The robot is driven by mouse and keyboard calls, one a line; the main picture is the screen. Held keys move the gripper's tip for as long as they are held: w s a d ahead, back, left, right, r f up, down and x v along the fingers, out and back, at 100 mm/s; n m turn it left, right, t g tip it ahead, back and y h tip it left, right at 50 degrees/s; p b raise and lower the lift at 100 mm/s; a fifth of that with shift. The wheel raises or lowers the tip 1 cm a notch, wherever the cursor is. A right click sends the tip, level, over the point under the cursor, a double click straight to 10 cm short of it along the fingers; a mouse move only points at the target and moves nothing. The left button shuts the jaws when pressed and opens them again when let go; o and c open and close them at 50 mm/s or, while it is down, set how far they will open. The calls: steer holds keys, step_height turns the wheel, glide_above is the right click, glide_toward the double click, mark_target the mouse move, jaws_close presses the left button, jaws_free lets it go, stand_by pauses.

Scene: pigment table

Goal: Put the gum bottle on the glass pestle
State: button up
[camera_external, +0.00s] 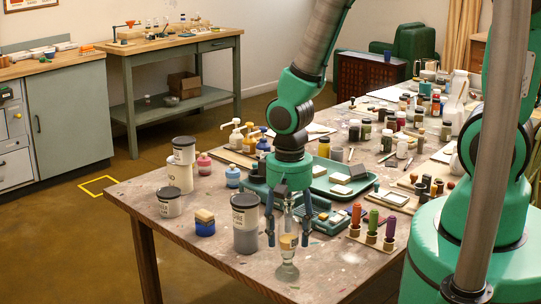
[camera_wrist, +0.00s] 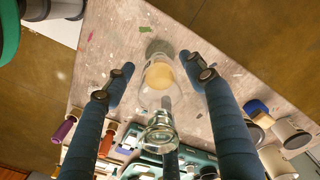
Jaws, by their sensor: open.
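The gum bottle (camera_external: 288,241), clear glass with amber at its bottom, stands upright among my fingers. In the wrist view its amber part (camera_wrist: 160,76) and its clear upper end (camera_wrist: 158,135) show between the fingers. The glass pestle (camera_external: 287,270) is a clear, squat piece on the table, directly below the bottle; the bottle appears to rest on it. In the wrist view only a greyish bit of the pestle (camera_wrist: 159,47) shows past the bottle. My gripper (camera_external: 289,240) points down around the bottle, open, with gaps between fingers and glass in the wrist view (camera_wrist: 165,75).
A large grey jar (camera_external: 245,225) and a blue-and-tan block (camera_external: 205,222) stand left of my gripper. A rack of coloured handles (camera_external: 372,235) is at the right. A green tray (camera_external: 335,180) lies behind. The front table corner is mostly bare.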

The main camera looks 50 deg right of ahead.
step_height(320, 180, up, 12)
steer(key=shift+r+p, duration=0.1)
steer(key=shift+p, duration=0.8)
steer(key=shift+w+d+r, duration=0.1)
steer(key=shift+r, duration=0.4)
steer(key=s+d+r+n+t, duration=0.1)
steer(key=s+d+r+t, duration=0.1)
steer(key=r, duration=0.9)
steer(key=s+d+r+n+t, duration=0.1)
steer(key=s+d+r, duration=0.3)
steer(key=r, duration=0.7)
steer(key=s+d+r+n+t, duration=0.1)
steer(key=s+d+r+t, duration=0.1)
steer(key=s+r, duration=0.4)
step_height(320, 180, up, 5)
steer(key=shift+s+d+r+n+t, duration=0.1)
steer(key=shift+s+d+n+t, duration=0.2)
steer(key=shift+d, duration=0.1)
steer(key=shift+w, duration=0.1)
